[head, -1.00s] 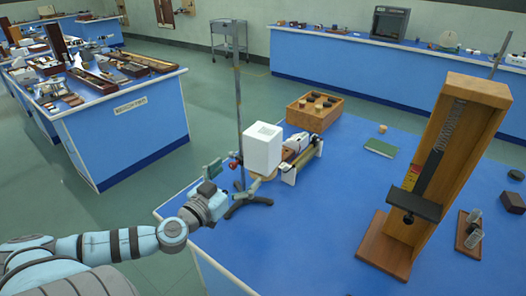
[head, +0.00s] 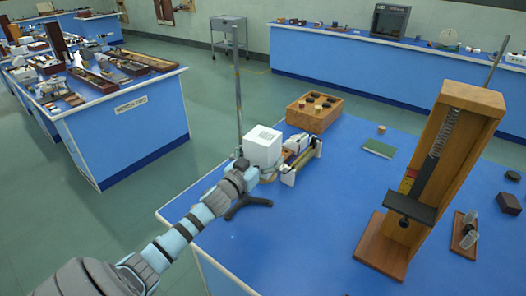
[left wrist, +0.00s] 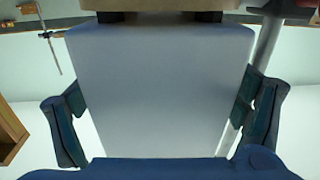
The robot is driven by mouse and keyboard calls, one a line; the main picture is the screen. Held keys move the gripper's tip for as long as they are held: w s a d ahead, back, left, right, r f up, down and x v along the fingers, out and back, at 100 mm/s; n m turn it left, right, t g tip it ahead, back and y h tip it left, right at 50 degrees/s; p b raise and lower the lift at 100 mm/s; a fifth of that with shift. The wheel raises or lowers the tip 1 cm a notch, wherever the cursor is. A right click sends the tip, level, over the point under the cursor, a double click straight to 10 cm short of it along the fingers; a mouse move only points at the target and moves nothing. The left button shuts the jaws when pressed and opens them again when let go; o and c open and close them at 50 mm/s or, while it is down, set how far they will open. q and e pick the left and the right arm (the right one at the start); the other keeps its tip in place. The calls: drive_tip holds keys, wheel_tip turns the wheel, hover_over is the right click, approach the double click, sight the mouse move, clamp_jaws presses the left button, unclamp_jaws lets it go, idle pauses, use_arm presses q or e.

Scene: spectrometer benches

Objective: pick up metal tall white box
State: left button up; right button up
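The tall white box (head: 263,147) stands upright near the left corner of the blue bench, with a small square mark on its top. My left gripper (head: 250,168) is at its near left side, low on the box. In the left wrist view the white box (left wrist: 160,85) fills the middle, between the two spread fingers of my left gripper (left wrist: 162,115). The fingers are close to its sides; a narrow gap shows at the right, and firm contact is not visible. The box's lower part is hidden behind the gripper in the head view. My right gripper is not in view.
A metal rod stand (head: 238,95) rises just left of the box. A small instrument (head: 302,155) lies close on its right. A wooden block tray (head: 314,113) is behind. A tall wooden spring stand (head: 440,160) is farther right. The bench's front middle is clear.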

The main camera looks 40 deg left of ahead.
use_arm(q)
drive_tip(key=c, duration=1.3)
drive_tip(key=shift+c, duration=0.2)
